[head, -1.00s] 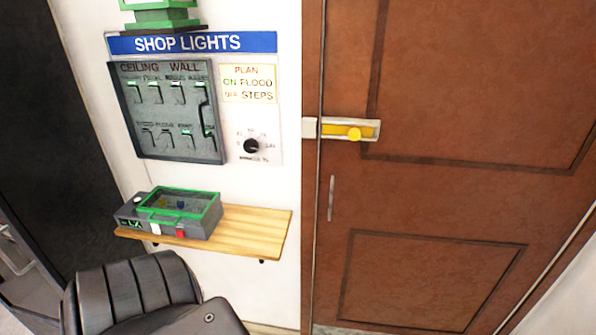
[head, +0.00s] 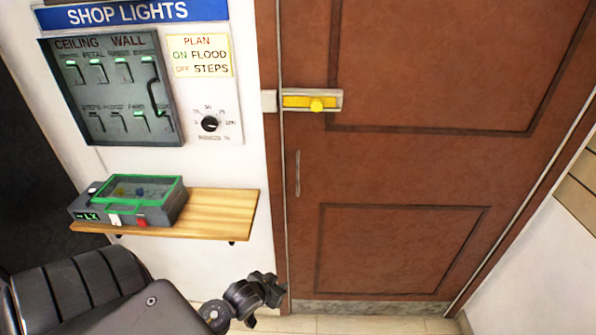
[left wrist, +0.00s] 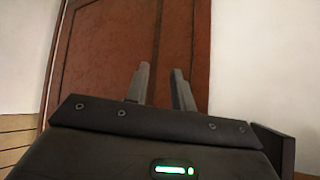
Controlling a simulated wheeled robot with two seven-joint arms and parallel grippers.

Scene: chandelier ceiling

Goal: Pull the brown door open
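The brown door (head: 410,165) looks shut in its frame in the head view. A yellow slide latch (head: 312,103) crosses its left edge, and a slim vertical handle (head: 297,173) sits below that. My left gripper (head: 270,288) is low in front of the door's lower left corner, below the handle and apart from it. In the left wrist view the door (left wrist: 95,60) stands beyond the two fingers of my left gripper (left wrist: 160,85), which are apart with nothing between them. My right gripper is not in view.
Left of the door, a wooden shelf (head: 222,212) juts from the wall with a grey and green box (head: 130,200) on it. Above hang a switch panel (head: 110,88) and a dial (head: 209,123). The tiled floor (head: 385,323) before the door is clear.

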